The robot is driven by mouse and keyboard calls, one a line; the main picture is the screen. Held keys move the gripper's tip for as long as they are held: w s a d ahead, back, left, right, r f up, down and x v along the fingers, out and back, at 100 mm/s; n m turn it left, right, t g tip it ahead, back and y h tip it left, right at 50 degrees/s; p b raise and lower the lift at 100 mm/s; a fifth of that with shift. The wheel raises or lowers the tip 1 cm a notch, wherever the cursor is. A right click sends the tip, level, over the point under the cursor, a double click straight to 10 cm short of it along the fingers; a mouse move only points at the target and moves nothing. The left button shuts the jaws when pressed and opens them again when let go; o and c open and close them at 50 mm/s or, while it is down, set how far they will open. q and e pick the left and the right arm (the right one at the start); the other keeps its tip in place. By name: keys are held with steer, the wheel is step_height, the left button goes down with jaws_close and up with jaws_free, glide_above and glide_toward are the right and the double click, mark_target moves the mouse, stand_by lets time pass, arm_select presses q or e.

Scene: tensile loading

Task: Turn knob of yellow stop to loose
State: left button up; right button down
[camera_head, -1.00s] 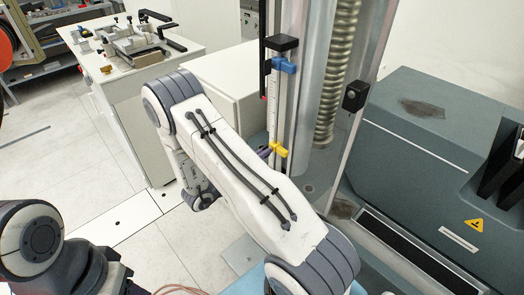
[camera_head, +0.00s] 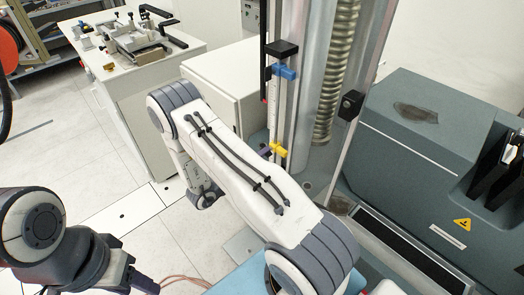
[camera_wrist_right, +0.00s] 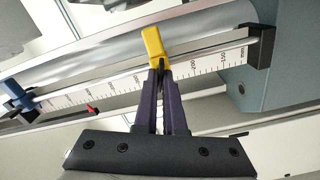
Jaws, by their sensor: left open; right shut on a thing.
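The yellow stop (camera_head: 279,149) sits low on the upright scale rail in the head view. The blue stop (camera_head: 284,72) is higher on the same rail, and at the left edge in the right wrist view (camera_wrist_right: 17,95). My left gripper (camera_head: 145,284) is low at the left, apart from the stops, its fingers barely visible.
The grey machine housing (camera_head: 425,130) stands to the right of the rail. A black block (camera_head: 350,105) is on the post beside it. A white cabinet (camera_head: 140,95) with a metal fixture (camera_head: 135,42) stands at the back left.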

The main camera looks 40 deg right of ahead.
steer(key=shift+w+n+p, duration=0.1)
steer(key=shift+n+p, duration=0.4)
steer(key=shift+n, duration=1.6)
steer(key=c, duration=1)
jaws_free()
steer(key=shift+a, duration=0.1)
steer(key=a+b, duration=0.3)
steer(key=a, duration=0.7)
steer(key=shift+s+a, duration=0.2)
steer(key=shift+s, duration=0.25)
